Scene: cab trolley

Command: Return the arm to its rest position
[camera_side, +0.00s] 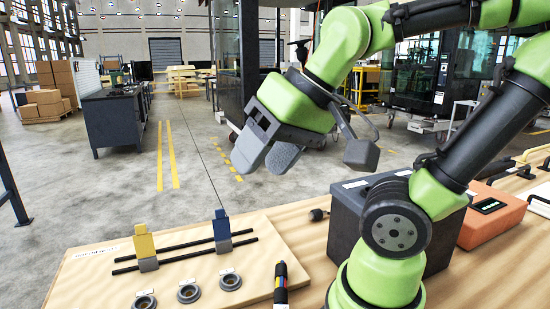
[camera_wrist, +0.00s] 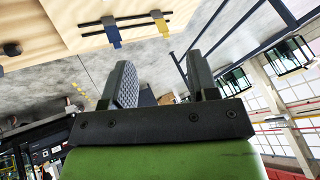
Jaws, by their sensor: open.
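My gripper (camera_side: 268,150) is raised well above the wooden board at the upper middle of the side view. Its two grey fingers are apart with nothing between them. In the wrist view the gripper (camera_wrist: 162,88) also shows open and empty. My arm is green and black, folded up over its base at the right of the side view. The gripper touches nothing in either view.
The wooden board (camera_side: 190,250) carries a yellow clip (camera_side: 144,243) and a blue clip (camera_side: 222,227) on black rods, and round grey sockets (camera_side: 188,291). A dark box (camera_side: 345,215) and an orange case (camera_side: 492,215) stand beside my base. The air around the gripper looks clear.

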